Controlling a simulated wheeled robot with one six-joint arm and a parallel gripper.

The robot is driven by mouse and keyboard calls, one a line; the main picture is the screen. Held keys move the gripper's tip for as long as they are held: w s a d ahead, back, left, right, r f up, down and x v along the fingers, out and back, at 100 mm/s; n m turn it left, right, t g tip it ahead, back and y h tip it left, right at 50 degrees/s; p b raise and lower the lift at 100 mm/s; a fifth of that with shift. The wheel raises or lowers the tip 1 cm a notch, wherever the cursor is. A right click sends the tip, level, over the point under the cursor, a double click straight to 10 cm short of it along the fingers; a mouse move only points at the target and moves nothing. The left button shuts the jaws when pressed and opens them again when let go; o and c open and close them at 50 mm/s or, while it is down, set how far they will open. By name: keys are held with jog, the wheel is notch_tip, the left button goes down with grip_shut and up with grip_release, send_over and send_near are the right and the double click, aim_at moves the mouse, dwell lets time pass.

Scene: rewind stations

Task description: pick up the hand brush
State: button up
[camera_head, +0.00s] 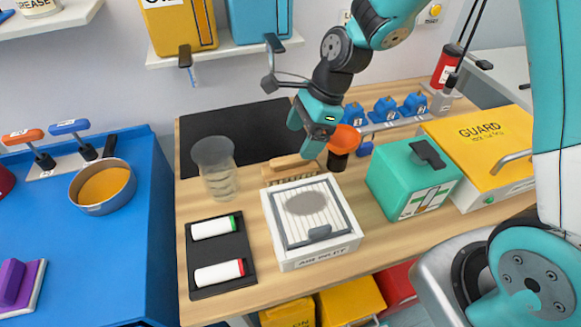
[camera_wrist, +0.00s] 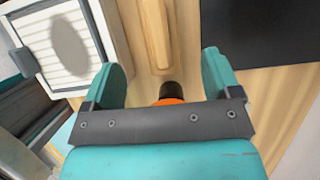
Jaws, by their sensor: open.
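The hand brush (camera_head: 290,167) has a light wooden back and brown bristles. It lies on the wooden table behind the white box, partly hidden by that box in the head view. My gripper (camera_head: 304,140) is above it, fingers pointing down, open and empty. In the wrist view the wooden back of the brush (camera_wrist: 156,32) runs lengthwise ahead of the gap between my open fingers (camera_wrist: 165,75). No finger is seen touching it.
The white box (camera_head: 310,222) stands in front of the brush. A clear jar (camera_head: 216,168) is to its left, an orange-topped black item (camera_head: 343,141) to its right. A green box (camera_head: 412,180) and yellow guard box (camera_head: 486,157) stand further right. A black mat (camera_head: 236,133) lies behind.

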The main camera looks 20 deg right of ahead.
aim_at(291, 157)
jog(key=p+x, duration=0.1)
jog(key=x, duration=0.7)
jog(key=shift+a+f, duration=0.2)
jog(key=shift+f, duration=0.15)
jog(key=c, duration=1.1)
jog(key=shift+o, duration=0.2)
jog(key=shift+r, duration=0.1)
notch_tip(291, 157, up, 28)
jog(key=shift+p, duration=0.3)
